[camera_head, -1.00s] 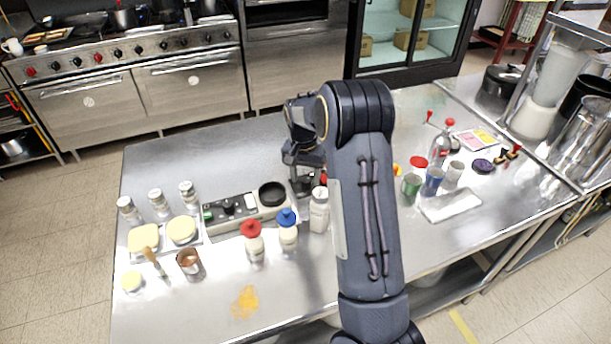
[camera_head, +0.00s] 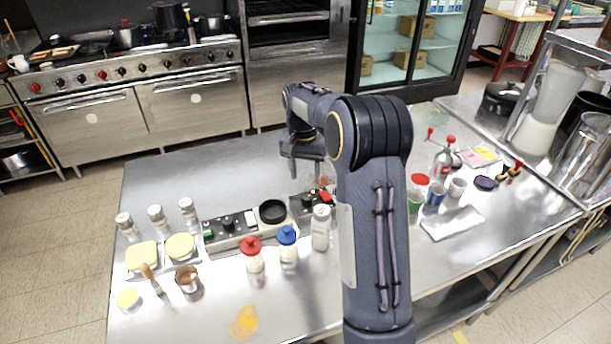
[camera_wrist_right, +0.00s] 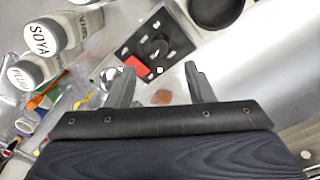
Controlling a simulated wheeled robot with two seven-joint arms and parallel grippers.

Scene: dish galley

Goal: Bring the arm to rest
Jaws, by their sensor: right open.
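My right arm (camera_head: 378,220) reaches up from the bottom of the head view and bends away over the steel table (camera_head: 225,160). My right gripper (camera_head: 303,162) hangs above the table, behind the small cooker units; its fingers are hard to make out there. In the right wrist view the right gripper (camera_wrist_right: 160,72) is open, with two fingers apart and nothing held between them. Below and beyond the fingers lies a dark control panel with a red patch (camera_wrist_right: 145,55). My left gripper is not in view.
Near the arm stand a white-capped shaker (camera_head: 321,228), a blue-capped bottle (camera_head: 287,248) and a red-capped bottle (camera_head: 252,258). A black pan (camera_head: 273,211) sits on a cooker unit. Cups and a white tray (camera_head: 452,223) stand right of the arm. The table's back left is clear.

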